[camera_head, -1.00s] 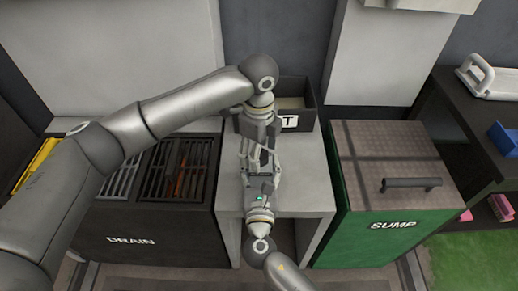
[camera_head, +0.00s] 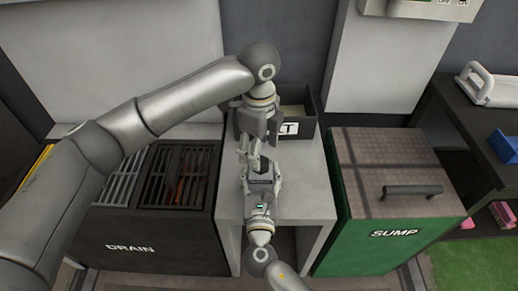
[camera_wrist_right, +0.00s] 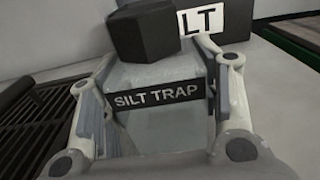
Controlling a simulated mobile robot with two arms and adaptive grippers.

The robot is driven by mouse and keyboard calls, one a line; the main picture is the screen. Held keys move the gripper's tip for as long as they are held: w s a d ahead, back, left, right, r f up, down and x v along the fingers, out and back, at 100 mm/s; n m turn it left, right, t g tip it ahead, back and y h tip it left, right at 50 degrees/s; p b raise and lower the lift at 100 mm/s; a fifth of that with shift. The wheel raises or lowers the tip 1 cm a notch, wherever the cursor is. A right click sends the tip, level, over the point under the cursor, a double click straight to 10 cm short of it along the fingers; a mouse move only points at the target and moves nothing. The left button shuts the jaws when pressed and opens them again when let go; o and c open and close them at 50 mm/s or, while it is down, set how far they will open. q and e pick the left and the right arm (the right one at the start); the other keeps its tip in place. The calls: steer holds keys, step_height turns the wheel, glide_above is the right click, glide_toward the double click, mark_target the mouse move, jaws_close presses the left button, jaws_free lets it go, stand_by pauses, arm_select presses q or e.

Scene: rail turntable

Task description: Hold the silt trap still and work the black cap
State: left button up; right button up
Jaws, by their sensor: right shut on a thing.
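The silt trap (camera_wrist_right: 165,72) is a grey body with a black label in the right wrist view. It sits between the two fingers of my right gripper (camera_wrist_right: 158,85), which is shut on it. A black faceted block (camera_wrist_right: 145,32), apparently the black cap, stands above and behind the label. In the head view my right gripper (camera_head: 252,165) reaches in from below and meets my left gripper (camera_head: 252,140), which comes down from above. The grippers mostly hide the trap and cap there. The left fingertips are too hidden to tell their opening.
A dark open box (camera_head: 306,128) with a partly hidden white label stands behind the grippers on a grey stand (camera_head: 310,190). The dark drain unit (camera_head: 150,235) with grates is at left. The green sump box (camera_head: 385,245) with a handled lid is at right.

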arm_select(q)
steer(key=n, duration=0.6)
steer(key=shift+s, duration=0.15)
steer(key=n, duration=0.6)
steer(key=shift+s, duration=0.15)
steer(key=n, duration=0.6)
steer(key=shift+s+d, duration=0.1)
steer(key=n, duration=0.6)
steer(key=shift+d, duration=0.15)
steer(key=shift+f, duration=0.15)
steer(key=shift+f, duration=1.9)
